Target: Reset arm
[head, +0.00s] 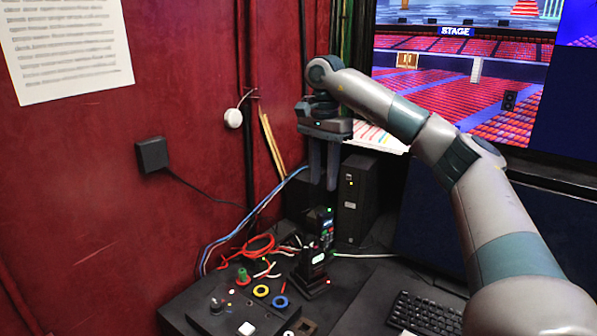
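My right arm comes in from the right, and its gripper (324,183) hangs with its fingers pointing down above the back of the desk. A gap shows between the two fingers, and nothing is held there. The gripper is in front of a dark box-shaped unit (356,195) and above a small black radio-like device (320,225). The dark button console (205,325) is at the bottom left, with a green button (242,275), a yellow ring (261,291) and a blue ring (280,302). The gripper is apart from the console. My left gripper is out of view.
Red and blue cables (245,250) lie loose behind the console. A keyboard (424,314) is at the bottom right. A dark monitor (425,225) stands behind my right arm. A red wall (80,200) bounds the left, and a window (455,85) overlooks rows of red seats.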

